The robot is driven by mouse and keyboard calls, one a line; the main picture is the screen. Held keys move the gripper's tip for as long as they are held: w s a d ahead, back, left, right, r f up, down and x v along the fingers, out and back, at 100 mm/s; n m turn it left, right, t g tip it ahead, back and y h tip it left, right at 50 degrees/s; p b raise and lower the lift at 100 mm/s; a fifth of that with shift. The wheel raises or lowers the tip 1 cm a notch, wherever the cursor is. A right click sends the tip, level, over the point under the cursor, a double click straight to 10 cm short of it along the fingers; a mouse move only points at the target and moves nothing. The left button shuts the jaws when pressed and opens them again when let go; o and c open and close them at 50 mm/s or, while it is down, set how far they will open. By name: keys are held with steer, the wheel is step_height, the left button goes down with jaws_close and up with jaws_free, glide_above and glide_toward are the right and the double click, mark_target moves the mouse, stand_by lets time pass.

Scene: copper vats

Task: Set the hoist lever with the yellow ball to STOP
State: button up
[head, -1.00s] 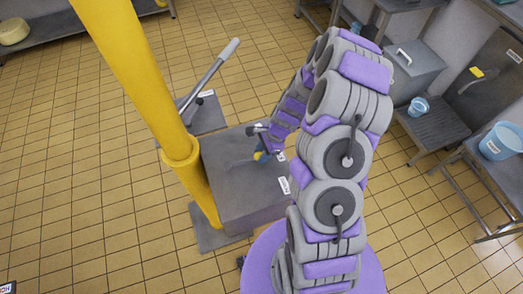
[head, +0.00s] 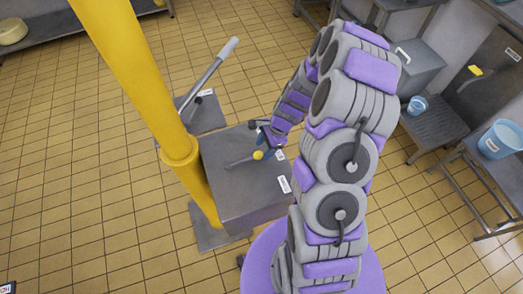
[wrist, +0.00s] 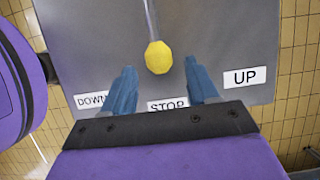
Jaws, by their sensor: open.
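The yellow ball (head: 258,155) tips a thin grey lever (head: 238,161) lying over the top of the grey hoist box (head: 250,205). In the wrist view the ball (wrist: 158,57) sits just beyond my fingertips, in line with the gap between them. The STOP label (wrist: 167,105) is almost straight below the ball, partly covered by my gripper. The DOWN label (wrist: 91,100) is left and the UP label (wrist: 245,77) right. My gripper (wrist: 162,72) is open, its blue fingers apart and not visibly touching the ball. In the head view my gripper (head: 268,140) is beside the ball.
A thick yellow post (head: 140,75) rises left of the box. A longer lever with a pale handle (head: 228,48) stands on a low base behind it. Metal tables with a blue bucket (head: 500,140) are at the right. Tiled floor is clear at the left.

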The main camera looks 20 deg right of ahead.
steer(key=v, duration=1.4)
steer(key=shift+r, duration=0.3)
steer(key=s+a+r+n+g+h+b, duration=0.2)
steer(key=s+a+r+n+b, duration=0.2)
steer(key=s+a+n+b, duration=0.5)
steer(key=s+a+f+n+h+b, duration=0.1)
steer(key=s+n, duration=0.8)
steer(key=s, duration=0.9)
steer(key=shift+s+f+h+b, duration=0.25)
steer(key=shift+h+b, duration=0.55)
steer(key=shift+b, duration=0.45)
